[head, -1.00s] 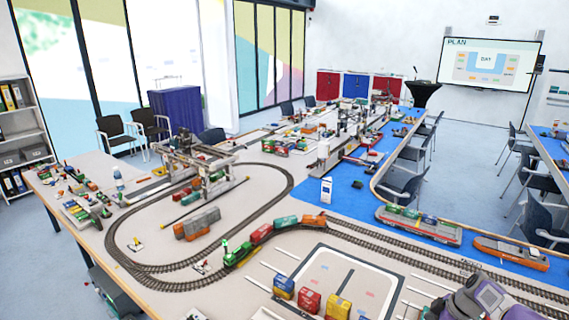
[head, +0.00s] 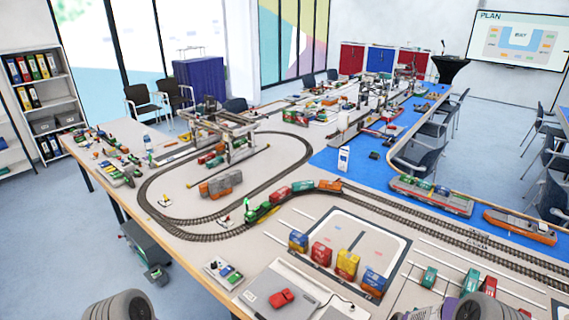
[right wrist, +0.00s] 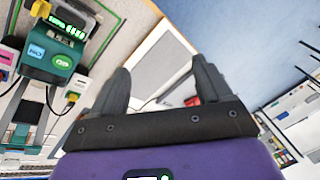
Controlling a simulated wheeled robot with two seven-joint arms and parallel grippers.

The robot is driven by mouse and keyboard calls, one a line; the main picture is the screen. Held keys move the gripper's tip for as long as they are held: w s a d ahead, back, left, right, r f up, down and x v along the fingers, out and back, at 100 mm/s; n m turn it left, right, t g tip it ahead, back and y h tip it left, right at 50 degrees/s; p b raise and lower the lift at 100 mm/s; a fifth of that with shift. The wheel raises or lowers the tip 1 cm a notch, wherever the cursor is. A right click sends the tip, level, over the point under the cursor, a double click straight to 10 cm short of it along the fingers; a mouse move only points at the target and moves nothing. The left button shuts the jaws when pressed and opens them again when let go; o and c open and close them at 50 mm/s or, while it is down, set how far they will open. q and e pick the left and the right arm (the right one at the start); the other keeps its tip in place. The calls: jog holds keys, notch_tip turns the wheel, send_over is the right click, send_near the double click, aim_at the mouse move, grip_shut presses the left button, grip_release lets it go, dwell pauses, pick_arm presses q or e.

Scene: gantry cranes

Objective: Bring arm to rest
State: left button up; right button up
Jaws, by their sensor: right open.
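My right gripper (right wrist: 160,88) shows in the right wrist view with its two dark fingers spread apart. Nothing is held between them. Beyond the fingers is a grey flat panel with a pale frame (right wrist: 165,62), and a bit of something red (right wrist: 192,101) shows beside the right finger. In the head view, grey rounded parts of my arms show at the bottom left and bottom right edges. The fingers of both grippers are out of the head view.
The layout table (head: 200,265) holds a train track, a gantry crane (head: 220,130) and several coloured containers (head: 347,264). A red toy car (head: 283,298) sits on a grey pad near the front edge. A green device (right wrist: 48,60) with yellow plugs is left of my right gripper.

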jog(key=s+a+f+m+g, duration=0.1)
jog(key=s+a+f+m, duration=0.15)
jog(key=s+a, duration=0.6)
jog(key=s+a+f+m, duration=0.2)
jog(key=s+a+m, duration=0.1)
jog(key=s+a, duration=0.5)
pick_arm(q)
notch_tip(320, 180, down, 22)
jog(key=b, duration=2.2)
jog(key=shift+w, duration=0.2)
pick_arm(e)
notch_tip(320, 180, down, 22)
jog(key=d, duration=0.1)
jog(key=shift+w+y, duration=0.15)
jog(key=shift+y, duration=0.15)
